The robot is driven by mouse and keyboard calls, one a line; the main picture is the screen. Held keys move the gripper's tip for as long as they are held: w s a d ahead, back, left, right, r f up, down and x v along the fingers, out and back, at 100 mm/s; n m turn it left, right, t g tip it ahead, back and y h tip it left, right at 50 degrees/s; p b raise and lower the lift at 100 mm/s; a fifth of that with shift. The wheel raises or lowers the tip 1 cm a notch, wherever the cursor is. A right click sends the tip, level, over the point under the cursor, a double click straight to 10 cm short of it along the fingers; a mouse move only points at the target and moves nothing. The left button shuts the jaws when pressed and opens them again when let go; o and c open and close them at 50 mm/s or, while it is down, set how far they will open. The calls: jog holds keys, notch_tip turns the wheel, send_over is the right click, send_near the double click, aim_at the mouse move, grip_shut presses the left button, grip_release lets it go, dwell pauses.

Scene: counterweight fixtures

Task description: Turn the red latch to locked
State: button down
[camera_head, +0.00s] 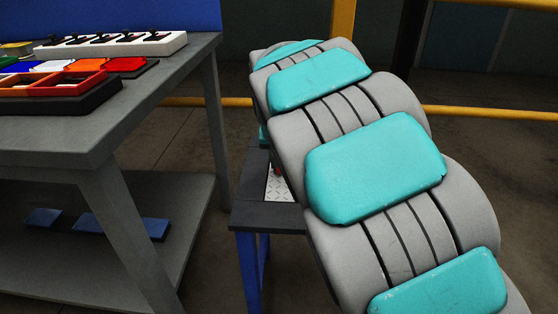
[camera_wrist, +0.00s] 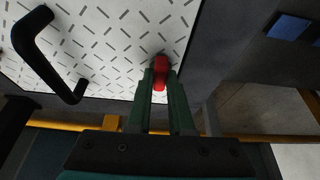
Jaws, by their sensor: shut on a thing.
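The red latch (camera_wrist: 161,64) sits at the edge of a white patterned plate (camera_wrist: 110,45) in the wrist view. My gripper (camera_wrist: 161,78) has its two dark green fingers shut on the latch, one on each side of its lower part. The latch's upper end shows beyond the fingertips. Any locked or unlocked marking cannot be made out. In the head view, a strip of the plate (camera_head: 279,188) and a small bit of red show behind my arm, which hides my gripper there.
A black bar handle (camera_wrist: 43,62) stands on the plate, left of the latch. The plate rests on a dark stand (camera_head: 268,217) with blue legs. A grey workbench (camera_head: 75,140) with colored trays and a white rack (camera_head: 112,45) stands at the left. Yellow rails run behind.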

dwell(0.3)
jog(key=c, duration=0.8)
grip_release()
jog(key=v, duration=0.7)
jog(key=shift+s+r, duration=0.2)
jog(key=shift+r, duration=0.15)
